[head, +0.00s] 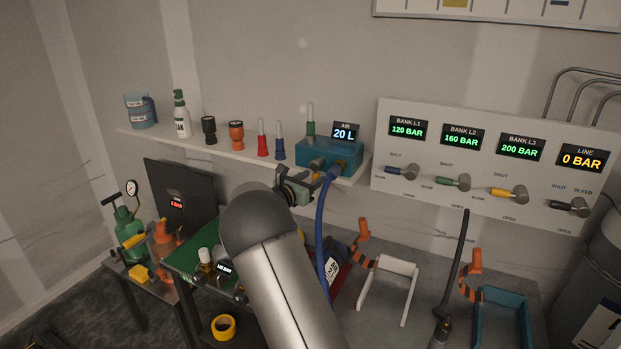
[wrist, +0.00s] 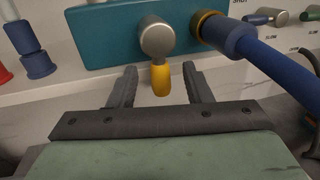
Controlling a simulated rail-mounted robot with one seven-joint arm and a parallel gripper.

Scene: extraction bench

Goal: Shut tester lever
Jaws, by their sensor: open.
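The teal tester box (head: 335,152) sits on the wall shelf under a display reading AIR 20 L. In the wrist view, its teal front (wrist: 115,42) carries a round silver lever hub (wrist: 157,37) with a yellow lever handle (wrist: 161,80) pointing down. My gripper (wrist: 160,71) is open, one finger on each side of the handle; I cannot tell whether either finger touches it. In the head view, my gripper (head: 312,176) is just below the front of the tester box, and the lever is not clearly visible there.
A blue hose (head: 323,225) runs from the tester's brass fitting (wrist: 208,28), right of the lever. A valve panel (head: 480,195) is at right. A grey bench with orange-handled stands lies below.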

